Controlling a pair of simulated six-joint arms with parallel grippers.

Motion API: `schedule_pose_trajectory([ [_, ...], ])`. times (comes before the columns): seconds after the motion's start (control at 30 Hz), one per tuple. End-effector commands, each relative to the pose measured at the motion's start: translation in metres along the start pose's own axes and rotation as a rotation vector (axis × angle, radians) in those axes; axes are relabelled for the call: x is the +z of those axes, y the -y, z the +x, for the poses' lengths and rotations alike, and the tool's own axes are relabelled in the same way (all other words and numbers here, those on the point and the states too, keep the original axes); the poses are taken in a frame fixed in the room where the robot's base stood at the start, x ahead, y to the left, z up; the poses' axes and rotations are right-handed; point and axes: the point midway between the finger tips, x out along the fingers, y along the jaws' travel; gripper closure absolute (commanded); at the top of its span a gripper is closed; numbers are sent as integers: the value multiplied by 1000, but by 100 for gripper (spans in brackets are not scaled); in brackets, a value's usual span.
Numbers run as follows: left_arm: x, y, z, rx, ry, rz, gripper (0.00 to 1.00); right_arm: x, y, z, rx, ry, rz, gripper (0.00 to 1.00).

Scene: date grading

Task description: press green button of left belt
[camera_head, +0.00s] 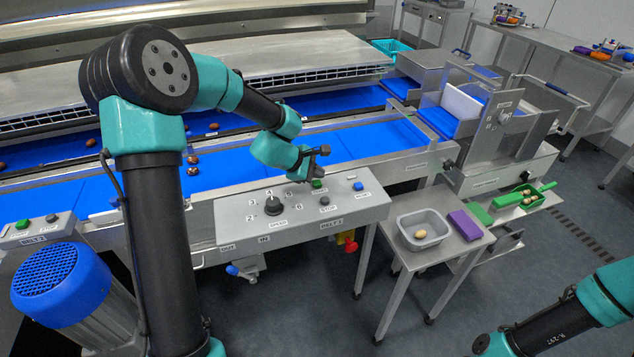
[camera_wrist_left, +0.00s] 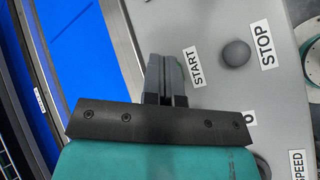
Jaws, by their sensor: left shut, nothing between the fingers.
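A green button (camera_head: 318,184) sits on the middle grey control panel (camera_head: 349,207), by a START label (camera_wrist_left: 194,67) seen in the left wrist view. My left gripper (camera_head: 311,175) is shut and empty, with its fingertips just over or at this button. The fingers (camera_wrist_left: 165,72) hide the button in the wrist view; I cannot tell whether they touch it. Another green button (camera_head: 22,224) is on a smaller panel at the far left, beside a dark button (camera_head: 51,218); no gripper is near it. My right arm enters at the lower right, its gripper out of frame.
A dark stop button (camera_wrist_left: 236,53), a black knob (camera_head: 273,206) and a blue button (camera_head: 358,186) share the middle panel. Blue belts (camera_head: 225,169) with several dates run behind. A blue motor (camera_head: 60,285) stands left. A grey bin (camera_head: 424,230) stands on the right side table.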

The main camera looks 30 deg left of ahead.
Motion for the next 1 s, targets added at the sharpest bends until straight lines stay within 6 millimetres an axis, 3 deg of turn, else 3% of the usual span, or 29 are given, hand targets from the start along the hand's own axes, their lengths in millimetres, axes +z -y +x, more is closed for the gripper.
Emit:
schedule_pose_trajectory([
  [1.0,-5,5,7,0,0,0,100,0,0,0,0,0,0,100],
])
